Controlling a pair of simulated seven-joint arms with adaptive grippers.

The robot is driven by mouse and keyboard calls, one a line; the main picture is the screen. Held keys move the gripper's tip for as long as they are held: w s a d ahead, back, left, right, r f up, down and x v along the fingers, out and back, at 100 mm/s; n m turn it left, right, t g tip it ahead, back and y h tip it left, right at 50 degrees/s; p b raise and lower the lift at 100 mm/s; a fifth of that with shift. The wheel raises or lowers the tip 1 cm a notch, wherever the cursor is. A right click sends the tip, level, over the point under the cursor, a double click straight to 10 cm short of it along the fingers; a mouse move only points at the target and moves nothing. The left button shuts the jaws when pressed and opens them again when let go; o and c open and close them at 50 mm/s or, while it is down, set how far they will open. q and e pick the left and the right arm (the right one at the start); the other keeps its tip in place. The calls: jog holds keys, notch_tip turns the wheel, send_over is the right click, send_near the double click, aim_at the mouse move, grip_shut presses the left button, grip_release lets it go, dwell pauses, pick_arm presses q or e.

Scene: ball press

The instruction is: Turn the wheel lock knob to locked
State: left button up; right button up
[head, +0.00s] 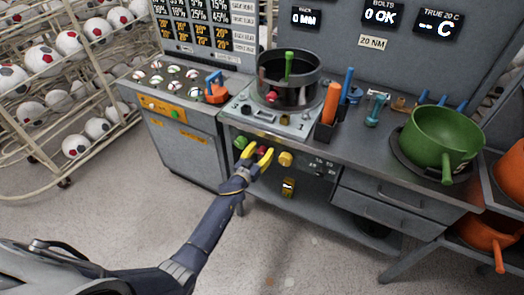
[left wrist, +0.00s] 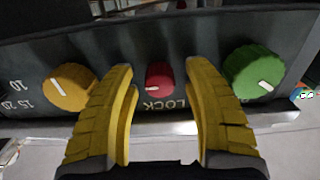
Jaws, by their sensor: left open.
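A small red knob (left wrist: 159,76) with a pale pointer mark sits on the dark panel, above the upside-down word LOCK in the left wrist view. In the head view the red knob (head: 262,149) is on the front of the bench, partly covered by my gripper. My left gripper (left wrist: 160,90) has its yellow fingers open, one on each side of the red knob. My right gripper is not in view.
A green knob (left wrist: 254,72) and a yellow knob (left wrist: 70,87) flank the red one closely. Above are a black pot (head: 300,92) and an orange-handled tool (head: 331,104). A green pan (head: 440,140) stands right. Floor before the bench is clear.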

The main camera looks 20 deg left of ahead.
pick_arm(q)
jog(key=shift+w, duration=0.15)
jog(key=shift+c, duration=0.3)
grip_shut()
